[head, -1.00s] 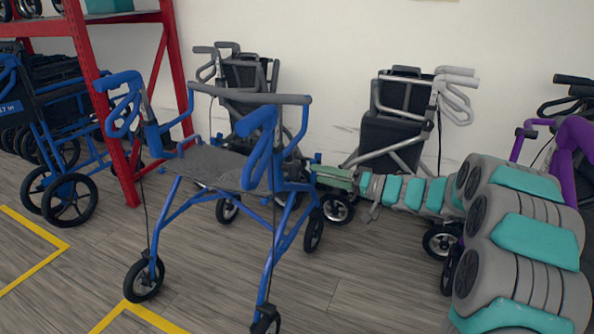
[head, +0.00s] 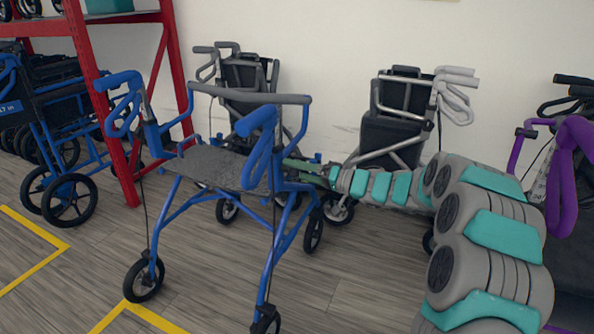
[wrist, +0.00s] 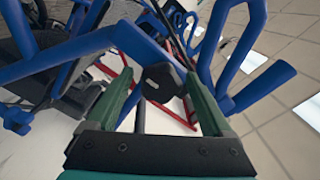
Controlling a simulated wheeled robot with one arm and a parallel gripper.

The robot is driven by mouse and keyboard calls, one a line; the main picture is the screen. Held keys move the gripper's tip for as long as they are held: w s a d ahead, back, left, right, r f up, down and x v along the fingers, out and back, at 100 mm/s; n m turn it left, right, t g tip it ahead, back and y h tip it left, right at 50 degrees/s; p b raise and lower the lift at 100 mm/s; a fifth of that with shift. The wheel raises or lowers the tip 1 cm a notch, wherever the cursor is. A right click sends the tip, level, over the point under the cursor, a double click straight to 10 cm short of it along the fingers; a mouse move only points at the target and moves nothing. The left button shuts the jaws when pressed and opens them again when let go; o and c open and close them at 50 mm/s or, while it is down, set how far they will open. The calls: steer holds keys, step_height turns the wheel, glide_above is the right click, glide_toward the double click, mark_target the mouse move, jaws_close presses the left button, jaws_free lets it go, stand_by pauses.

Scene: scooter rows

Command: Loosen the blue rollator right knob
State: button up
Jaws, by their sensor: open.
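The blue rollator (head: 215,168) stands in the middle of the head view, with a grey seat and blue looped handles. In the wrist view a black knob (wrist: 162,82) shows against its blue frame (wrist: 140,45). My gripper (wrist: 163,76) is open, with one green finger on each side of the knob. I cannot tell whether the fingers touch it. In the head view my gripper (head: 302,167) is at the right side of the rollator, behind its right-hand frame. The knob is not clear there.
A red rack (head: 105,95) and a blue wheelchair (head: 62,150) are at the left. Grey rollators (head: 392,130) stand along the wall behind my arm. A purple rollator (head: 565,165) is at the right. The front floor, with yellow lines (head: 35,230), is mostly clear.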

jaws_close()
stand_by(0.6)
